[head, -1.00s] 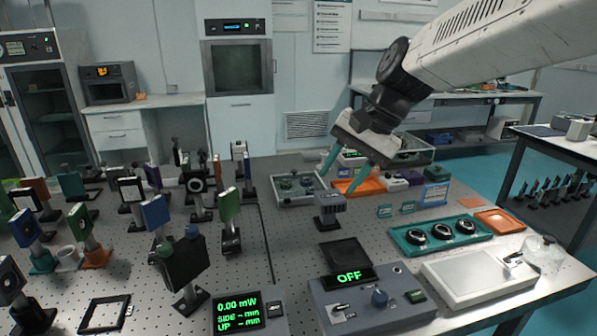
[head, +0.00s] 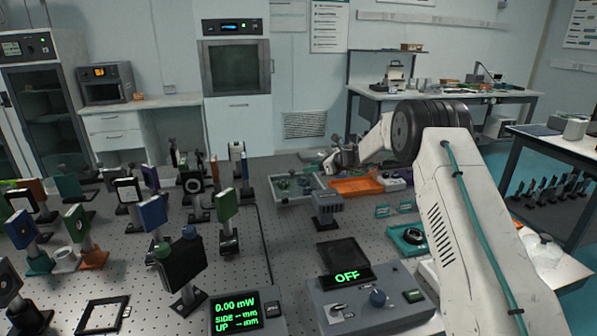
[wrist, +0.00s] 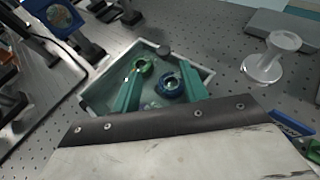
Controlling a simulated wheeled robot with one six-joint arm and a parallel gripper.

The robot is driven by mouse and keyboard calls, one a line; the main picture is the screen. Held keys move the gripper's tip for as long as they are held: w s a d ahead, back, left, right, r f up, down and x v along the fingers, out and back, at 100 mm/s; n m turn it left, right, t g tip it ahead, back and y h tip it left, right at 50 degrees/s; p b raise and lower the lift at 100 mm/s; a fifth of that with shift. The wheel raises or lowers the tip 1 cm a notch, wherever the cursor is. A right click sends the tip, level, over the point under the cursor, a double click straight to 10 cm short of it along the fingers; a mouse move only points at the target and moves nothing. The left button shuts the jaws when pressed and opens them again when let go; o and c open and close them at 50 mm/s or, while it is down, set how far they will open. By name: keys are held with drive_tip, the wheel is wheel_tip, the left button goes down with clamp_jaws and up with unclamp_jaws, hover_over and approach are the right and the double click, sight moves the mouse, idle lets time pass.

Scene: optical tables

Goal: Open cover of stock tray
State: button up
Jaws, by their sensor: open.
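The stock tray (head: 273,190) is a pale, shallow box at the back of the table, left of the orange tray. The fingers hold nothing. In the head view my wrist is beside the tray, and the fingers are hard to make out.
A grey device (head: 327,207) stands just in front of the tray. An orange tray (head: 355,187) lies to its right. Optic mounts crowd the left of the table. A clear spool-shaped piece (wrist: 272,58) stands right of the tray in the wrist view.

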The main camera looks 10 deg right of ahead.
sight(293, 171)
drive_tip(key=shift+w+f, duration=0.35)
drive_tip(key=shift+f, duration=0.05)
drive_tip(key=x, duration=0.7)
drive_tip(key=shift+w+a, duration=0.15)
clamp_jaws()
drive_tip(key=shift+d, duration=0.2)
